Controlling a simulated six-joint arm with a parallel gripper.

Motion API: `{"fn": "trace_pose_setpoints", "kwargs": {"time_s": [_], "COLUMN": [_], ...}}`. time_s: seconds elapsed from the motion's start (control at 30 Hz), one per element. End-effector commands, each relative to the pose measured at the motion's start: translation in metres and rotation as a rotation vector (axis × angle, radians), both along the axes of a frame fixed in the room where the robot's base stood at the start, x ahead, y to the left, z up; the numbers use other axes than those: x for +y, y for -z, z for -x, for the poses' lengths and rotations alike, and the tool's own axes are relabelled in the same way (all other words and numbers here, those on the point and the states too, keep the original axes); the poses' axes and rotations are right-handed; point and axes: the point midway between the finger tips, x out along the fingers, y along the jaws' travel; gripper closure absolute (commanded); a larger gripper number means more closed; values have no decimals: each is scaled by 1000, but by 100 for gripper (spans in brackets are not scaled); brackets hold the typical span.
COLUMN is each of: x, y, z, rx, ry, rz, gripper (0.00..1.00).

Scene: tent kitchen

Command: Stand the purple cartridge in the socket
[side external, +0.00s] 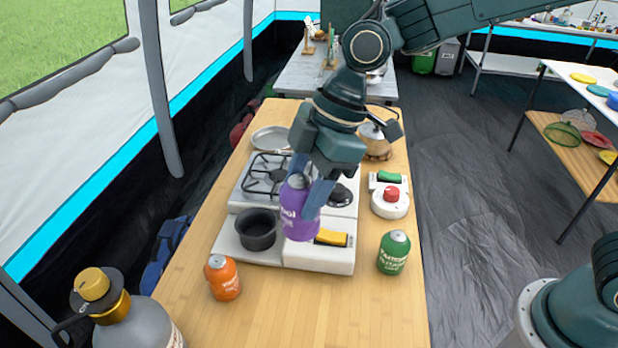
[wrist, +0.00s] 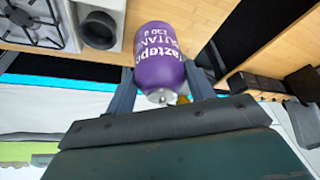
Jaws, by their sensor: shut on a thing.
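The purple cartridge (side external: 299,222) has white lettering and a grey cap end. My gripper (side external: 304,190) is shut on it, with one finger on each side. It is roughly upright in the side view, above the front of the stove, and seems clear of any surface. In the wrist view the cartridge (wrist: 158,58) sits between the two fingers (wrist: 160,90). The socket (side external: 257,229) is a dark round cup at the stove's front left corner, open at the top and apparently empty. It lies to the left of the cartridge and also shows in the wrist view (wrist: 98,30).
An orange cartridge (side external: 222,278) and a green cartridge (side external: 393,253) stand on the wooden table (side external: 310,310). A yellow switch (side external: 331,238) is on the stove, right of the held cartridge. A red button (side external: 391,193) stands at right. A pan (side external: 271,139) and kettle (side external: 374,143) are behind.

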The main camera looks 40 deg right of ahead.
Motion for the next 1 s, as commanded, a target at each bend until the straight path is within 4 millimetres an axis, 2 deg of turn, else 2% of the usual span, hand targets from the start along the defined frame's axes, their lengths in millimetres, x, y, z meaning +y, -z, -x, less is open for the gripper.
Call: {"fn": "trace_pose_setpoints", "kwargs": {"time_s": [0.37, 0.57, 0.77, 1.0], "x": [0, 3, 9, 15], "y": [0, -3, -9, -19], "z": [-1, -10, -34, -74], "rx": [0, 2, 6, 11], "ry": [0, 1, 4, 3], "rz": [-1, -4, -13, -21], "gripper": [80, 80, 80, 80]}}
